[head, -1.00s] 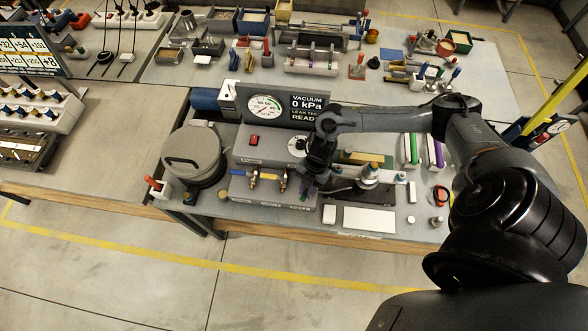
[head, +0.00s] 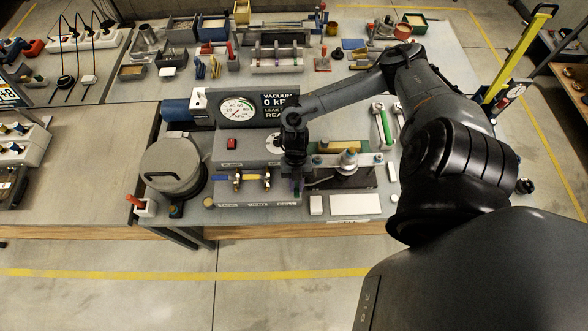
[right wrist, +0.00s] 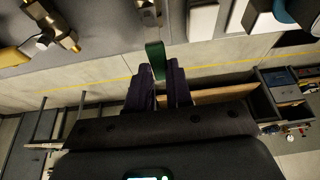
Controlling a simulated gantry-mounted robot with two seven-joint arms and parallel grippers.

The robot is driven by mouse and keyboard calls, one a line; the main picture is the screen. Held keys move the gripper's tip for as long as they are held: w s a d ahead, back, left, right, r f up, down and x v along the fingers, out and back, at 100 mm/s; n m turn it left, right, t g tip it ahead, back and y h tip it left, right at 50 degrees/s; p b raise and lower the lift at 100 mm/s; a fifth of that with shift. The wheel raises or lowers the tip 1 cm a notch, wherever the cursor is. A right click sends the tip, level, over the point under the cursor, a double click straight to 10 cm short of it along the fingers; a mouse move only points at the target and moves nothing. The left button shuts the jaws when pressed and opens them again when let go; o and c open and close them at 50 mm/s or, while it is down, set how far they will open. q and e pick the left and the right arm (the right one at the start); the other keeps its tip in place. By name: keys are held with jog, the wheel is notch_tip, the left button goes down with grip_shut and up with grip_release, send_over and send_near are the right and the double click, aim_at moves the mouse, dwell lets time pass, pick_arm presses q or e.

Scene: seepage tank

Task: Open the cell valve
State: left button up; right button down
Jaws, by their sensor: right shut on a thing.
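The vacuum unit has a grey front panel (head: 258,191) with brass valves; one has a yellow handle and one a blue handle (head: 252,177). My right gripper (head: 297,186) is at the right end of this panel, pointing down. In the right wrist view, the right gripper (right wrist: 160,88) has its dark fingers shut on a green handle (right wrist: 155,58), likely the cell valve's. The fingers and arm hide this handle and its valve body in the head view. Brass valve parts (right wrist: 148,12) show at the wrist view's top left. My left gripper is out of view.
A round gauge (head: 237,108) and vacuum display (head: 280,104) stand behind the panel. A lidded grey pot (head: 172,167) stands left. White blocks (head: 355,204) and a metal fixture (head: 347,160) lie close right of the gripper. The table's front edge is just below.

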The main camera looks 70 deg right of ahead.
jog(key=c, duration=1)
grip_release()
jog(key=shift+w+d+r, duration=0.1)
jog(key=shift+d+r, duration=0.1)
jog(key=shift+r, duration=0.25)
jog(key=b+v, duration=0.1)
jog(key=v, duration=0.8)
jog(key=shift+d+r, duration=0.1)
jog(key=shift+r, duration=0.3)
